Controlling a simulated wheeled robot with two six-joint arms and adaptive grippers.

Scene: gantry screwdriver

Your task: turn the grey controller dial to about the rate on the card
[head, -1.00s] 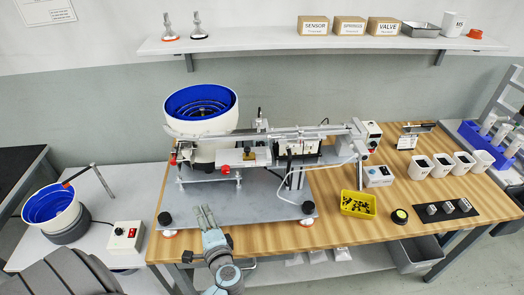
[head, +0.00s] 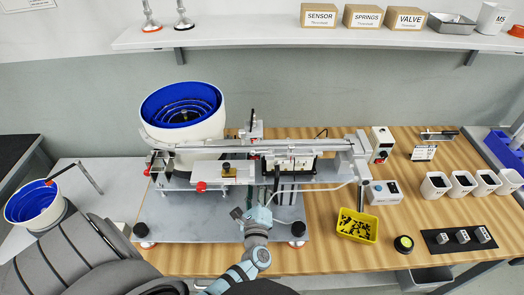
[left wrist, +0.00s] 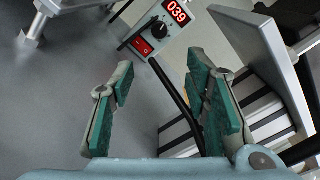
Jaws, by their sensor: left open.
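In the left wrist view a grey controller (left wrist: 155,35) shows 039 in red digits. It has a black dial (left wrist: 159,27) with a white mark and a red switch (left wrist: 142,46). I cannot pick this controller out in the head view. My left gripper (head: 257,213) is over the front of the grey machine plate, below the feeder track. In the left wrist view its green-padded fingers (left wrist: 162,108) are open and empty, apart from the dial, which lies beyond them. A small white card (head: 423,152) stands at the right; its print is too small to read. My right gripper is not in view.
A black rod or cable (left wrist: 172,92) runs just beyond the open fingers. A metal plate (left wrist: 265,45) is close on the right. The blue bowl feeder (head: 182,112) and a yellow bin (head: 357,225) flank the track.

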